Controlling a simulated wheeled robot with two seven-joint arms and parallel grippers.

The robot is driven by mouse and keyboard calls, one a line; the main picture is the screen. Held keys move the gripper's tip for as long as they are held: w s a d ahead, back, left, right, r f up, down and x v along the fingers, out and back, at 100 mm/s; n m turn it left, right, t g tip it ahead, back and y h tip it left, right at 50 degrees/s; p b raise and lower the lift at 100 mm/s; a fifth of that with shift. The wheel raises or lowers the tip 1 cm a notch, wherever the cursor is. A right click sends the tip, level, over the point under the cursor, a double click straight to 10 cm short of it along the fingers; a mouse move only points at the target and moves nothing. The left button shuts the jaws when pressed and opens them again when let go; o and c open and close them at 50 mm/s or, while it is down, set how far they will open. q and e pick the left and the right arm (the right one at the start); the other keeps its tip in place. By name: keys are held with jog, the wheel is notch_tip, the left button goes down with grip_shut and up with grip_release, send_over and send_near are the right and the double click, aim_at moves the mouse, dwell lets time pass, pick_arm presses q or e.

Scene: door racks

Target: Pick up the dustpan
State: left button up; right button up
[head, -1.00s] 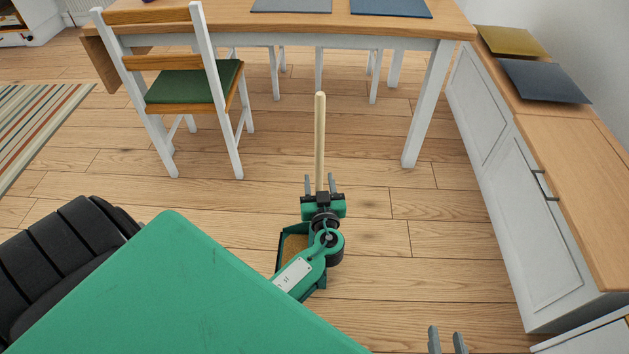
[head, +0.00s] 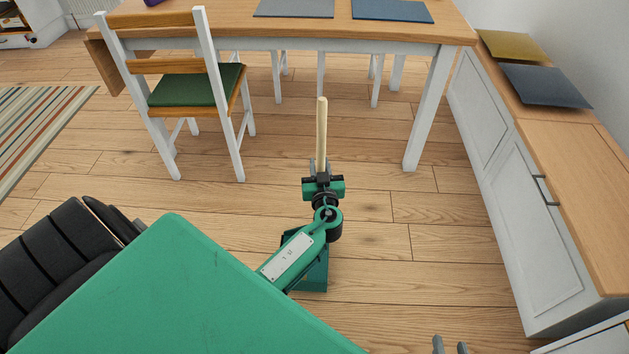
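The dustpan has a long pale wooden handle (head: 321,130) that stands upright in the head view. Its dark green pan (head: 314,278) shows low on the floor side, partly hidden by my arm. The contact itself is partly hidden.
A wooden table (head: 385,32) with white legs stands ahead. A white chair (head: 190,85) with a green seat is at its left. A low white cabinet (head: 535,215) runs along the right. A striped rug (head: 40,125) lies left. Floor around the dustpan is clear.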

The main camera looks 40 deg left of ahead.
pick_arm(q)
grip_shut()
dwell(1.1)
